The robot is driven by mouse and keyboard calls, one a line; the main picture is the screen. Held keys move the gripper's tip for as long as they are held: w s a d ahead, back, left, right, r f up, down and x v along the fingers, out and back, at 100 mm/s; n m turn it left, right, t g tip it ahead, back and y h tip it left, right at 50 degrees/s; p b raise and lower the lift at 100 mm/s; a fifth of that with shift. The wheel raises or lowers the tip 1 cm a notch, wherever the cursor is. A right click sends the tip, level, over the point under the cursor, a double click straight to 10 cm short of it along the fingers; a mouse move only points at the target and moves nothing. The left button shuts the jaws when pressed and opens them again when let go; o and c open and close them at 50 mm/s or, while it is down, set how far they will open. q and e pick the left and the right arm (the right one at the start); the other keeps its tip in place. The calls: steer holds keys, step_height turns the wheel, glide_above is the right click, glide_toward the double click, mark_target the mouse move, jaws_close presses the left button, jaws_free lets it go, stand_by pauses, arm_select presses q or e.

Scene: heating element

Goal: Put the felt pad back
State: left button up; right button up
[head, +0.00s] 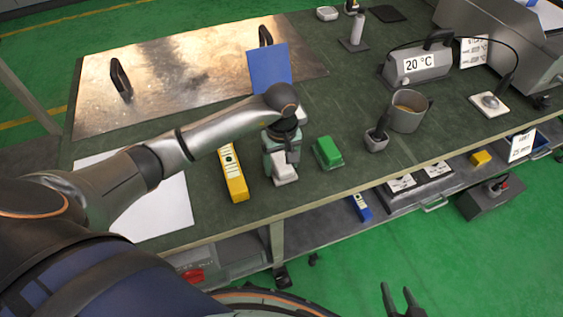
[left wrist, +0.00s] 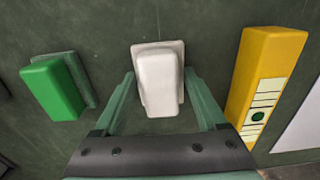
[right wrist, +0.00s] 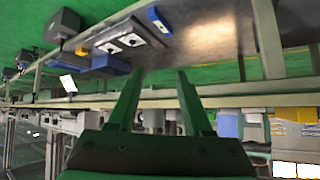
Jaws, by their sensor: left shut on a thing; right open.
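A white block-shaped pad (head: 285,170) with a wider pale base lies on the dark green bench top near its front edge. My left gripper (head: 282,150) reaches down over it. In the left wrist view the fingers of my left gripper (left wrist: 158,78) are shut on the sides of the white pad (left wrist: 158,82). A green block of like shape (head: 328,152) on a grey-green base stands to its right in the head view; it also shows in the left wrist view (left wrist: 55,88). My right gripper (head: 398,298) is open and empty over the green floor, in front of the bench.
A yellow bar (head: 233,174) lies left of the white pad, beside a white sheet (head: 165,215). A blue panel (head: 269,68) stands behind my left arm. A metal mug (head: 407,112) and a small grey holder (head: 376,142) stand to the right. A shelf runs below the bench.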

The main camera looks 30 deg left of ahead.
mark_target(282, 161)
arm_select(q)
steer(key=o, duration=1.2)
steer(key=shift+o, duration=0.2)
step_height(282, 161, up, 12)
steer(key=p, duration=0.2)
steer(key=shift+r, duration=0.1)
